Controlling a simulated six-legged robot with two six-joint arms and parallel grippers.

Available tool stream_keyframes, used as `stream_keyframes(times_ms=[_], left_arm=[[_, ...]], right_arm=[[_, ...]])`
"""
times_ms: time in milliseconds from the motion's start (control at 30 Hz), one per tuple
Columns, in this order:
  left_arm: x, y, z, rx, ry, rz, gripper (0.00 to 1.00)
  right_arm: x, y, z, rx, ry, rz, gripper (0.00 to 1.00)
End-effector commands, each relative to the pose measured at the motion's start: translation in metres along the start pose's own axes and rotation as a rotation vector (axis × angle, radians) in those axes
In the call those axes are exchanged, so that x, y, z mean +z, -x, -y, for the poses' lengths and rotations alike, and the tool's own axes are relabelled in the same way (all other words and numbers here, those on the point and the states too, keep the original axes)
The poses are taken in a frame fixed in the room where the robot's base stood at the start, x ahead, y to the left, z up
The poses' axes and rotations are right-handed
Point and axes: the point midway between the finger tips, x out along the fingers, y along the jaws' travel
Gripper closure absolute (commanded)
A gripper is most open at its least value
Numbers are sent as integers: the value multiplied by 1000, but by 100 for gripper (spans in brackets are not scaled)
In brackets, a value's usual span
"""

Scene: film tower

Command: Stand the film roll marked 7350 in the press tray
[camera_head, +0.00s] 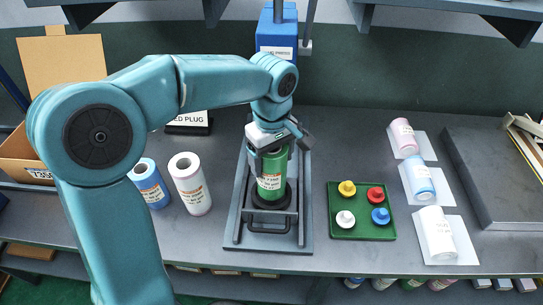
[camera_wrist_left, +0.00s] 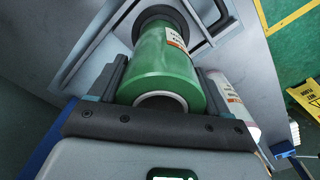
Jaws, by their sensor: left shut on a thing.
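A green film roll (camera_head: 271,180) with a white and orange label stands upright over a dark round base in the grey press tray (camera_head: 236,228). Its number is too small to read surely. My left gripper (camera_head: 272,146) comes from above and is shut on the roll's upper part. In the left wrist view the green roll (camera_wrist_left: 158,70) sits between the two fingers of the gripper (camera_wrist_left: 162,88), its hollow core end toward me and its far end at the dark base. I cannot tell whether the roll's bottom touches the base. My right gripper is not in view.
A blue-wrapped roll (camera_head: 149,185) and a white roll (camera_head: 190,184) stand left of the tray. Right of it is a green board (camera_head: 362,232) with coloured knobs. Several rolls lie on white sheets farther right, beside a grey slab (camera_head: 490,180). A blue press head (camera_head: 277,35) hangs behind.

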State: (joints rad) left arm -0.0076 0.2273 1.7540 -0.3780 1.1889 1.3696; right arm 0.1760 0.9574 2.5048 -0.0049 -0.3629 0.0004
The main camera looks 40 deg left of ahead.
Motion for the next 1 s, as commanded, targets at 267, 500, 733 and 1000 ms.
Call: stream_keyframes(times_ms=[267,500,733,1000], left_arm=[[0,1,1,2,0,-1,75],[0,1,1,2,0,-1,75],[0,-1,1,2,0,-1,75],[0,-7,1,1,0,0,75]], right_arm=[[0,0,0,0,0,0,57],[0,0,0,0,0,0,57],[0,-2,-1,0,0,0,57],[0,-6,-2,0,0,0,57]])
